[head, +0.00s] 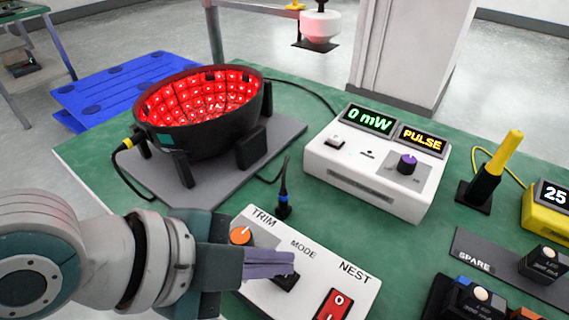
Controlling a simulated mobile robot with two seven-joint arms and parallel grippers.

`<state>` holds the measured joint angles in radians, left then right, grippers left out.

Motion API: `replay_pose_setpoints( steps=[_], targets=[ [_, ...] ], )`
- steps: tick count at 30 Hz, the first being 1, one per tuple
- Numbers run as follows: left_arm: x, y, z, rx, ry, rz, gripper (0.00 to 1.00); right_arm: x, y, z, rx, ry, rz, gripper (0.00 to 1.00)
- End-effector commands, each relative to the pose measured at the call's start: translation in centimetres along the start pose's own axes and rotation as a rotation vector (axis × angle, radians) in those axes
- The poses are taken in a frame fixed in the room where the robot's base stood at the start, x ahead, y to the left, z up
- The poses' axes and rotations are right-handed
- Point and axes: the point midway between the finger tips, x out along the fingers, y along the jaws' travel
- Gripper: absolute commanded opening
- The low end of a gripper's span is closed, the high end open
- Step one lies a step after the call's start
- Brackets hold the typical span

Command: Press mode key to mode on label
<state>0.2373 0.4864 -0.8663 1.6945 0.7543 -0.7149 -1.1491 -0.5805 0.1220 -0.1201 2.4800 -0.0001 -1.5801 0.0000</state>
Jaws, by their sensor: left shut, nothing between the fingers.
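The white control box (330,262) lies on the green bench at the front, labelled TRIM, MODE and NEST. The mode key is a dark key (287,284) below the MODE label, partly hidden by my fingers. My left gripper (291,264) comes in from the left, shut and empty, with its fingertips right over the mode key. I cannot tell whether they touch it. An orange knob (241,236) sits under TRIM and a red rocker switch (333,304) under NEST. The white meter's displays read "0 mW" (370,119) and "PULSE" (421,140). My right gripper is out of view.
A black bowl (205,145) lit red inside stands on a grey plate at the back left. A dark upright plug (283,203) stands just behind the box. A yellow-handled tool (494,172), a SPARE holder (474,262) and a yellow unit (543,222) are on the right.

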Motion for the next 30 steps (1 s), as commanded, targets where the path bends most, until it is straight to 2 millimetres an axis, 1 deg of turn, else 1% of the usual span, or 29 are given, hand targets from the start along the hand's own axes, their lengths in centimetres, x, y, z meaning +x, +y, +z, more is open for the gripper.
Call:
replay_pose_setpoints(
  steps=[15, 22, 26, 30],
  targets=[
    [0.48, 0.35, 0.40, 0.000, -0.001, 0.000, 0.00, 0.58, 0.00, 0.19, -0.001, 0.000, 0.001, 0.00],
    [0.43, 0.33, 0.37, 0.000, -0.001, 0.001, 0.00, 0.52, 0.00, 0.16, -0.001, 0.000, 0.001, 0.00],
    [0.26, 0.22, 0.26, 0.000, -0.002, 0.001, 0.00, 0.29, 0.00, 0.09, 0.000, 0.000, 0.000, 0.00],
    [-0.28, -0.18, -0.12, 0.001, -0.002, 0.001, 0.00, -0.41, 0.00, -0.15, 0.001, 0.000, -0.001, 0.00]
  ],
)
